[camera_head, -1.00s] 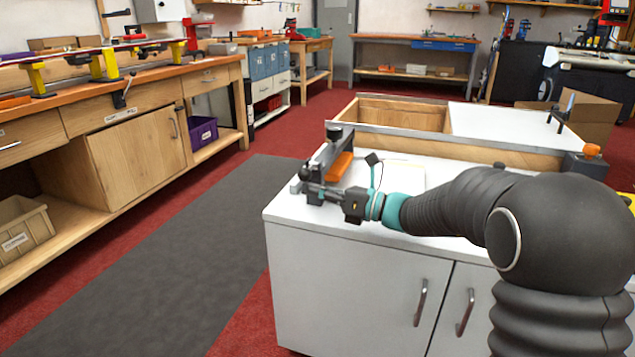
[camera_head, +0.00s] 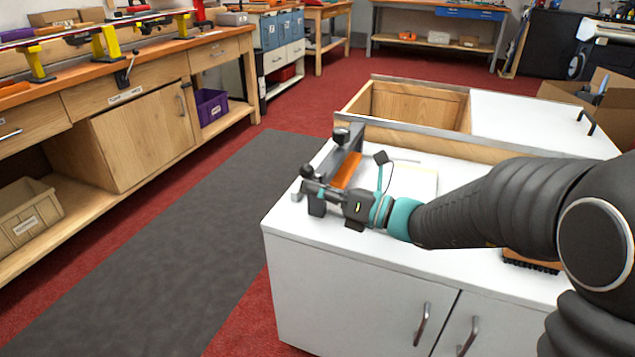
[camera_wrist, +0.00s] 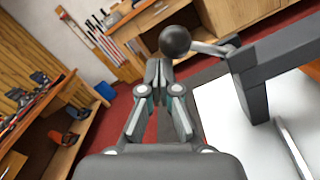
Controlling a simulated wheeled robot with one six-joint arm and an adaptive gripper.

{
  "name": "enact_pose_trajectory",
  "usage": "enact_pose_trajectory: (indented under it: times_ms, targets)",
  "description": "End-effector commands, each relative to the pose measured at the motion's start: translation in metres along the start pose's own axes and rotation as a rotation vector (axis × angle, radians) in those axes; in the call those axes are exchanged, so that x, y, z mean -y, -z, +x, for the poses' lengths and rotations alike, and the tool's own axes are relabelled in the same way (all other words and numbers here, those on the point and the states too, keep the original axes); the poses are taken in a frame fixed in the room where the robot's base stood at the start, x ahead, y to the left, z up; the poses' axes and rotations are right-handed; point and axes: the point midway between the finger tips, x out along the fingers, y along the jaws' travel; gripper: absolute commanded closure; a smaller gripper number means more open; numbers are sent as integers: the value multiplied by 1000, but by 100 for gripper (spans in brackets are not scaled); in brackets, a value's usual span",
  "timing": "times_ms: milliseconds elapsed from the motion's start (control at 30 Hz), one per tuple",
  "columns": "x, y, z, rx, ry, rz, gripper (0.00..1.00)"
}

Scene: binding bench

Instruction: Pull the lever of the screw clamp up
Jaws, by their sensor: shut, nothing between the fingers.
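The grey clamp (camera_head: 346,153) stands at the left end of the white cabinet top, with an orange strip beside it. Its lever ends in a dark ball knob (camera_head: 306,171), at the near end of the clamp. In the wrist view the knob (camera_wrist: 175,40) sits on a short metal rod that runs right to the grey frame (camera_wrist: 250,85). My gripper (camera_head: 313,188) is at the knob, pointing left. In the wrist view my gripper (camera_wrist: 157,70) is shut and empty, its fingertips just below and left of the knob. I cannot tell whether they touch it.
The white cabinet top (camera_head: 290,225) has an open wooden compartment (camera_head: 420,105) behind it. A brush-like object (camera_head: 530,262) lies under my arm. A long workbench (camera_head: 140,65) runs along the left, across a grey floor mat (camera_head: 200,230). The mat is clear.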

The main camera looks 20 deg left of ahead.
Motion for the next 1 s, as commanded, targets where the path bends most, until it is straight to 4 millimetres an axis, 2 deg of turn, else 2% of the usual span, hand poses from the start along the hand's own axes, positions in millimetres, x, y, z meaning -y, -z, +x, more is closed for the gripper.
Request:
enact_pose_trajectory:
  times_ms: [667, 867, 1000]
  targets:
    - [-3, -6, -4, 10, 2, -7, 100]
    - [-5, -5, -26, 6, 0, -5, 100]
    - [-7, -2, -49, 0, -5, -2, 100]
